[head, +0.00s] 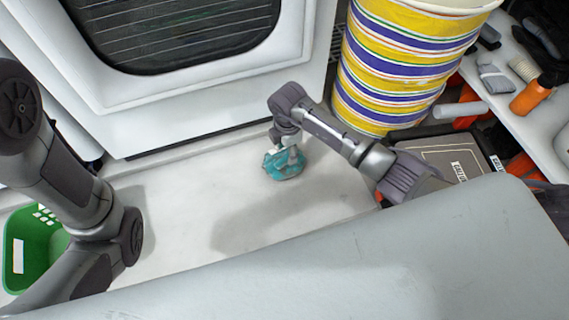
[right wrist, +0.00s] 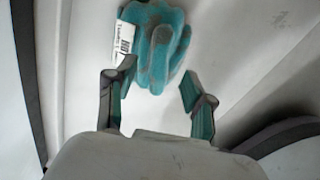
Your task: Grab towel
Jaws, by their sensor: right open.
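No plain towel shows. A teal and grey cloth item (head: 284,164), shaped like a work glove, lies on the white surface near the middle of the head view. In the right wrist view the glove-like item (right wrist: 160,45) shows finger shapes and a white printed label on its left. My right gripper (head: 288,152) is just over it and partly covers it in the head view. In the right wrist view my right gripper (right wrist: 156,80) is open, its fingers spread at the near end of the item. I cannot tell whether they touch it. My left gripper is out of view.
A striped yellow bucket (head: 395,65) and a dark case (head: 450,155) stand to the right. A white appliance with a dark window (head: 170,35) is behind. A green basket (head: 30,250) is at the lower left. The white surface around the item is clear.

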